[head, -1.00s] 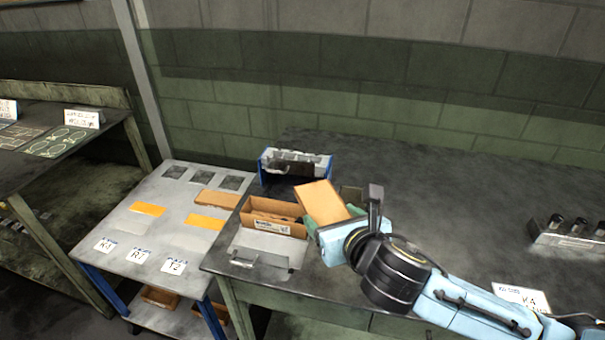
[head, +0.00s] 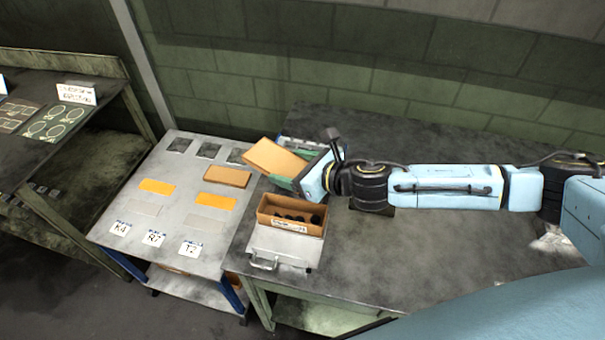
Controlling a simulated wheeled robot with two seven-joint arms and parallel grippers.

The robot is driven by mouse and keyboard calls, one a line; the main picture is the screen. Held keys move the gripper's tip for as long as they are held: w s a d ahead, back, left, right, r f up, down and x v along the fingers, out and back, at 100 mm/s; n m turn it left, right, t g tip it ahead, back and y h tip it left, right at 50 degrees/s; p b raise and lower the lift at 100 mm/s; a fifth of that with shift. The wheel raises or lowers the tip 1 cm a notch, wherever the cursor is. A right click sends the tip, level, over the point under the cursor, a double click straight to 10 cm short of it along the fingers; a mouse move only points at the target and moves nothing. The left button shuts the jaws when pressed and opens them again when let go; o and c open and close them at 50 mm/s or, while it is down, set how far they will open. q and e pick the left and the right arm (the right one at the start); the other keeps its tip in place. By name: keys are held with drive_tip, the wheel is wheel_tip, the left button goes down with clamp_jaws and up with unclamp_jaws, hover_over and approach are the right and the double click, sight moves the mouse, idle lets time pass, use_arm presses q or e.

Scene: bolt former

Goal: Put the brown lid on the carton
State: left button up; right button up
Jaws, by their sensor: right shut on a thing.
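The brown lid (head: 275,158) is a flat tan rectangle, held tilted in the air by my right gripper (head: 302,173), which is shut on its right side. The open brown carton (head: 291,228) stands on the dark workbench, with several dark parts inside and a white label on its front. The lid is behind the carton and a little to its left in the head view, apart from it. My right arm comes in from the right. My left gripper is not in view.
A grey plate with a handle (head: 277,251) lies in front of the carton. A grey side table (head: 128,215) to the left bears orange strips, cards and a brown flat piece (head: 228,176). A partly hidden bin stands behind my gripper. The bench's front right is clear.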

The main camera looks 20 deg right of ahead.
drive_tip(key=shift+s+a+f+n+g+y+p, duration=0.1)
drive_tip(key=shift+s+f+n+g+y+p, duration=0.5)
drive_tip(key=shift+n+y+p, duration=0.4)
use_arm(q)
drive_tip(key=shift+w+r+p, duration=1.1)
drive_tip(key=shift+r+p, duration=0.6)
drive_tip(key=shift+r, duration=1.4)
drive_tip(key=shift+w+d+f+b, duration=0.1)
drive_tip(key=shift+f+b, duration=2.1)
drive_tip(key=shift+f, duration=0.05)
use_arm(e)
drive_tip(key=shift+s+d+f+n+g+y, duration=0.25)
drive_tip(key=shift+s+f+n+g, duration=0.2)
drive_tip(key=shift+f, duration=0.8)
drive_tip(key=shift+s+d+f+n+g+y, duration=0.2)
drive_tip(key=shift+s+f+n+g+y, duration=0.2)
drive_tip(key=shift+f, duration=0.8)
drive_tip(key=shift+s+d+f+n+g+y, duration=0.25)
drive_tip(key=shift+s+f+n+g, duration=0.15)
drive_tip(key=shift+f, duration=0.85)
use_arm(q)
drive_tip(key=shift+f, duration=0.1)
use_arm(e)
drive_tip(key=shift+d, duration=0.1)
use_arm(q)
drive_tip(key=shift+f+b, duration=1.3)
drive_tip(key=shift+b, duration=0.15)
use_arm(e)
drive_tip(key=shift+f, duration=1.3)
